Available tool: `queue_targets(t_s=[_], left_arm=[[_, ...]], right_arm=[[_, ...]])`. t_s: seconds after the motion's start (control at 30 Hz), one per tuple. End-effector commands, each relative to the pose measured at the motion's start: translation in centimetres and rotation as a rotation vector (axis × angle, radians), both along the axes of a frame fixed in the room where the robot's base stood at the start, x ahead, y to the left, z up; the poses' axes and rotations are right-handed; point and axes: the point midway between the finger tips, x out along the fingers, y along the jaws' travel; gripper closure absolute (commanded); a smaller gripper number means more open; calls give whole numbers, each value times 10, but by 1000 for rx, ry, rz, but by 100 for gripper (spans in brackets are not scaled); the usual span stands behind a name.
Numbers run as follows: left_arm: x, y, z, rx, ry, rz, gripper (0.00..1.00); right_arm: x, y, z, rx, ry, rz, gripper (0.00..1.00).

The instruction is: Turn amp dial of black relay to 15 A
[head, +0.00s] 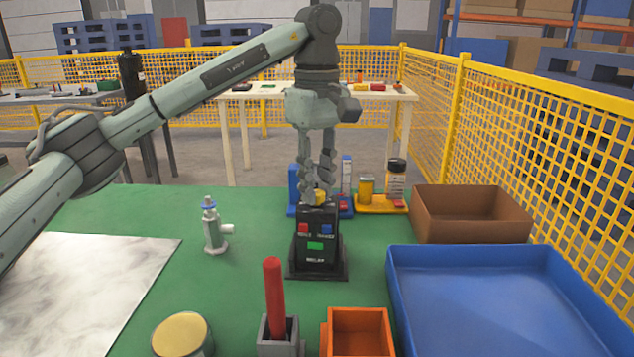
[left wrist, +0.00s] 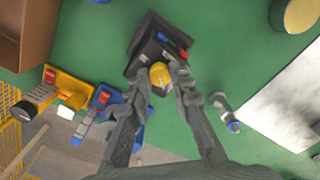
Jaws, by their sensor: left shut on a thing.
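The black relay (head: 316,245) stands upright on the green table, with red, blue and green blocks on its front. Its yellow dial (left wrist: 160,75) is on top and shows between my fingers in the left wrist view. My left gripper (head: 318,200) comes down from above onto the relay and is shut on the dial. In the left wrist view the fingertips of the left gripper (left wrist: 161,84) lie on both sides of the dial. The dial's scale and pointer reading cannot be made out. My right gripper is not in view.
A blue tray (head: 500,256) and a brown box (head: 470,235) stand at the right. A valve-like fitting (head: 213,230) stands left of the relay. A grey holder (head: 279,348) with a red rod and an orange bin (head: 358,316) are in front. Blue and yellow (head: 380,208) fixtures stand behind.

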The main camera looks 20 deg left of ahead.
Motion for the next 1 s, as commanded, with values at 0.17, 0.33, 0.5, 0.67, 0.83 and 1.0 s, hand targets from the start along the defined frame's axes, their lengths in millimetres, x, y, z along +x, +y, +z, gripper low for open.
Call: queue_targets(t_s=[0.17,0.33,0.5,0.67,0.83,1.0], left_arm=[[0,0,1,-1,-2,0,100],[0,0,1,0,-1,1,73],[0,0,0,0,-1,1,57],[0,0,0,0,-1,1,57],[0,0,7,0,-2,1,57],[1,0,36,0,-7,2,57]], right_arm=[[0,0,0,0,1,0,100],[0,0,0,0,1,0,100],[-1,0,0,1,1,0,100],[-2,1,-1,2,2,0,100],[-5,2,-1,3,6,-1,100],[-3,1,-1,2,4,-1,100]])
